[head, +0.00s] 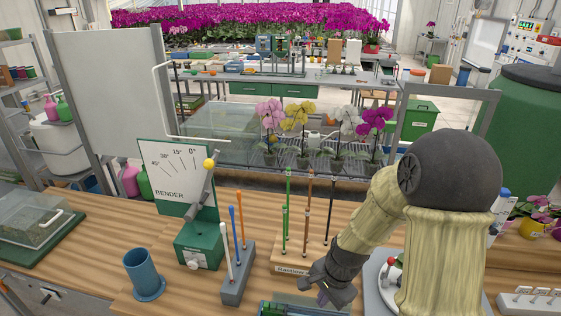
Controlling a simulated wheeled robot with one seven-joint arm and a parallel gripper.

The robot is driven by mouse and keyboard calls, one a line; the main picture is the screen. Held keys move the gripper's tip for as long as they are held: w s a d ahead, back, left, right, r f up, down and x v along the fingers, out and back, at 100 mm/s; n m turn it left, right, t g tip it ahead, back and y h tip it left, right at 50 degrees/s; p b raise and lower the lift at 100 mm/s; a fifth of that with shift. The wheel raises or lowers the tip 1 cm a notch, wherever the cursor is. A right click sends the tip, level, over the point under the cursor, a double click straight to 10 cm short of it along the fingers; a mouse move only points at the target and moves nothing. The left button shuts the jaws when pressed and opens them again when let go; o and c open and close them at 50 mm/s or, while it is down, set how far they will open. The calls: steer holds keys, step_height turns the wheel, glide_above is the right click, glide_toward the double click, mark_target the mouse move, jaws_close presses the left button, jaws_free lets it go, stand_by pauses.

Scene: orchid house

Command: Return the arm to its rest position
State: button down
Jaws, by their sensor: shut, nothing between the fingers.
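My arm rises at the right of the head view, with a dark round joint at the top and pale ribbed links. Its forearm slants down to the left. My gripper (328,299) is dark and points down near the front of the wooden bench (110,241). It is shut and empty. It is in front of a wooden rack (283,266) that holds upright green and brown stakes. Whether the gripper touches anything below it cannot be told.
A green bender (199,244) with a dial board, a grey holder (238,281) with upright tools and a blue cup (143,273) stand left of my gripper. A dark green tray edge (285,308) lies just below it. Potted orchids (302,120) stand behind the bench. Bare wood shows at left.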

steer(key=s+d+r+n+t+h, duration=0.1)
steer(key=s+d+r+n, duration=0.3)
steer(key=s+r+n, duration=0.3)
step_height(320, 180, up, 2)
steer(key=n, duration=0.4)
steer(key=shift+d+t+h, duration=0.25)
steer(key=shift+t+h, duration=0.15)
stand_by(1.5)
